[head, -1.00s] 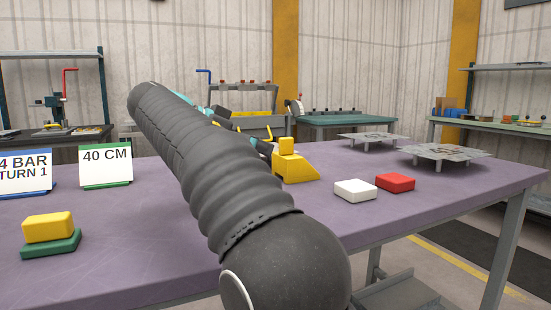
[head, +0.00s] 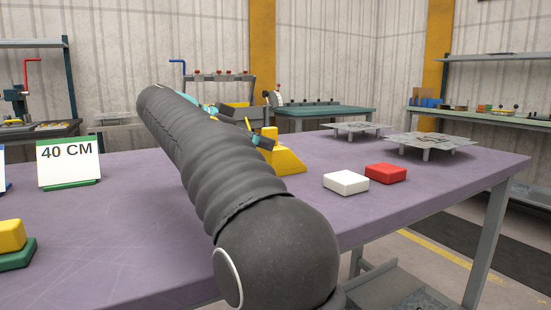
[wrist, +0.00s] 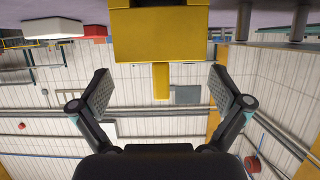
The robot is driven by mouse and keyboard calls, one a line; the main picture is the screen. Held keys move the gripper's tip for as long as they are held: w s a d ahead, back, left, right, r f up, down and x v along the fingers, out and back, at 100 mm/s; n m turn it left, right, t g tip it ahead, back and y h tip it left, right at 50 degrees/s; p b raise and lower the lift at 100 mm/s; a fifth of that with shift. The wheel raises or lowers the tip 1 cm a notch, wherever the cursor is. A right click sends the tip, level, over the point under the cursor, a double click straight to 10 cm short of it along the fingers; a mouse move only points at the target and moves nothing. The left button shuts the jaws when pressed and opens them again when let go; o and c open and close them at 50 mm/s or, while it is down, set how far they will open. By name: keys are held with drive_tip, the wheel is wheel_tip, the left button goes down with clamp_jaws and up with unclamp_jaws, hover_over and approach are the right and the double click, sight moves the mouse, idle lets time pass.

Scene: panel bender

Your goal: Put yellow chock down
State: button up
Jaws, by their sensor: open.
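The yellow chock (head: 287,162) rests on the purple table (head: 130,215), with a wide sloped base and a narrower upright block on top. My gripper (head: 257,134) is beside its upper part in the head view, partly hidden behind my arm. In the wrist view, which looks upside down, my gripper (wrist: 160,76) is open. Its two dark fingers stand well apart on either side of the chock's narrow yellow block (wrist: 160,82), with a gap on both sides. The chock's wide yellow body (wrist: 160,35) is beyond the fingertips at the top.
A white block (head: 346,182) and a red block (head: 386,173) lie to the chock's right. Two grey plates on legs (head: 430,143) stand farther back. A 40 CM sign (head: 68,160) and a yellow block on a green one (head: 12,245) are at left. The table's front is mostly clear.

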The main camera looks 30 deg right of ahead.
sight(277, 145)
drive_tip(key=x, duration=0.5)
drive_tip(key=shift+d+r, duration=0.1)
drive_tip(key=shift+r, duration=0.05)
drive_tip(key=c, duration=1.1)
drive_tip(key=shift+w+r, duration=0.1)
wheel_tip(277, 145, up, 10)
drive_tip(key=p, duration=0.2)
drive_tip(key=shift+p, duration=0.3)
